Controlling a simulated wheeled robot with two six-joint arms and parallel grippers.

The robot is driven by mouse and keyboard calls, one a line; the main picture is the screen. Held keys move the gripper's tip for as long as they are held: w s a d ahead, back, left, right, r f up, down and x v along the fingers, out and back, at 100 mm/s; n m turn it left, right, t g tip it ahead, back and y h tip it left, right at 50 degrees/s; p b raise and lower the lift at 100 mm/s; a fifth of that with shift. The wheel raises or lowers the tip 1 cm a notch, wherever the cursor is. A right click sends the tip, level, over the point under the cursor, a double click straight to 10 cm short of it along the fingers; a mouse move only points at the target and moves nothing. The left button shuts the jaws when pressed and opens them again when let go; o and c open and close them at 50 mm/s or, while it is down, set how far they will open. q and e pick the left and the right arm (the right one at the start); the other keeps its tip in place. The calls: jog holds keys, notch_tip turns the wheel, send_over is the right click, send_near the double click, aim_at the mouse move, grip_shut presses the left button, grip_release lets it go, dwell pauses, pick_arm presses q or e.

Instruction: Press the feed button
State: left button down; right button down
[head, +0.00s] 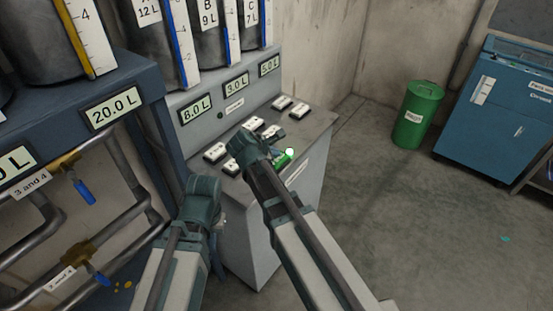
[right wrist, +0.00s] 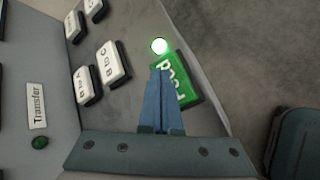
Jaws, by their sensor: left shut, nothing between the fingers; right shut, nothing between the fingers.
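The green feed button (head: 284,158) is on the right side of the grey panel, partly hidden by my right arm in the head view. In the right wrist view the feed button (right wrist: 178,80) lies under my right gripper (right wrist: 162,72), whose blue fingers are shut and empty. The fingertips overlap the button's left part; whether they touch it I cannot tell. A round lamp (right wrist: 159,46) beside the button glows bright green. My left gripper (head: 217,222) is shut and empty, low in front of the console, its fingers mostly hidden.
Several white buttons (head: 214,152) share the panel of the grey console (head: 303,190). A Transfer label (right wrist: 37,106) and a dark green lamp (right wrist: 40,142) are on its upright face. Tanks and pipes stand left.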

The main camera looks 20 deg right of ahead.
dwell(0.4)
jog(key=shift+f+b, duration=0.4)
jog(key=shift+b, duration=0.05)
jog(key=shift+f, duration=0.2)
jog(key=shift+r, duration=0.1)
dwell(0.3)
jog(key=shift+r+p, duration=0.5)
jog(key=shift+r, duration=0.15)
notch_tip(320, 180, up, 6)
jog(key=p, duration=0.6)
